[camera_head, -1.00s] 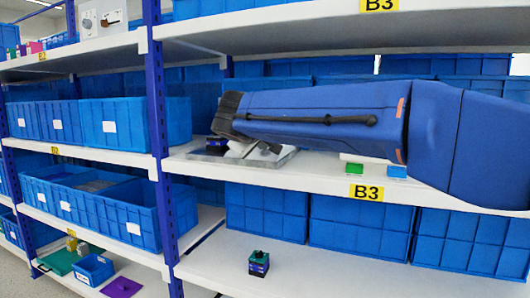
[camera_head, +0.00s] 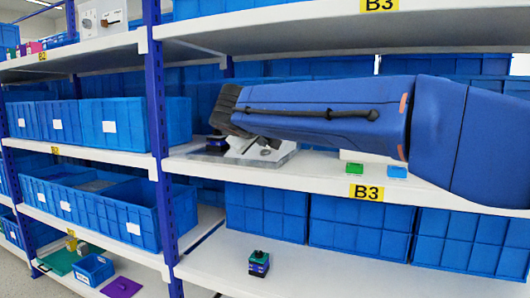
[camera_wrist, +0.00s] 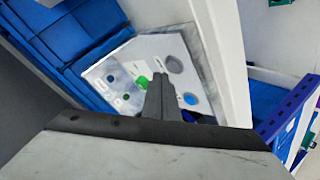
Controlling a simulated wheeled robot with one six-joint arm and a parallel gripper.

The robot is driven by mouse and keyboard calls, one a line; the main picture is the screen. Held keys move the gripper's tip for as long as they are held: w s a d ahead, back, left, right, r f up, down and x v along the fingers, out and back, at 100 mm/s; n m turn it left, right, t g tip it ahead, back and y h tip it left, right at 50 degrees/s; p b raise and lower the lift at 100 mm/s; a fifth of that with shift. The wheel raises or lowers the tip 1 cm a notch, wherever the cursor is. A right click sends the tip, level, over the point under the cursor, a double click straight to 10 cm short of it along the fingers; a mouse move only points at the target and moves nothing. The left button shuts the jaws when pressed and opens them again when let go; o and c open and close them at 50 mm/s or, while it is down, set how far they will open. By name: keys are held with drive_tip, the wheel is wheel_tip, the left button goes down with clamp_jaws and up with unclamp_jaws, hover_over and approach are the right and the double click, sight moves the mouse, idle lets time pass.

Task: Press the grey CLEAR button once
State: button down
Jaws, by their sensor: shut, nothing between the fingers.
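A pale switch panel (camera_wrist: 195,52) lies on the middle shelf. A round grey button (camera_wrist: 174,63) sits on it in the wrist view, above a blue button (camera_wrist: 190,99). The panel also shows in the head view (camera_head: 282,155), partly covered by my gripper; the grey button cannot be made out clearly there.
Green (camera_head: 354,169) and blue (camera_head: 396,171) pieces lie at the shelf's front edge. Blue bins (camera_wrist: 95,28) stand behind the panel. The upper shelf (camera_head: 330,30) hangs above my arm.

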drive_tip(key=shift+r, duration=0.15)
drive_tip(key=r, duration=0.1)
drive_tip(key=s+r, duration=0.1)
drive_tip(key=r, duration=0.2)
drive_tip(key=shift+s+a+r, duration=0.2)
drive_tip(key=shift+s+a, duration=0.1)
drive_tip(key=shift+s, duration=0.1)
idle(0.3)
idle(0.5)
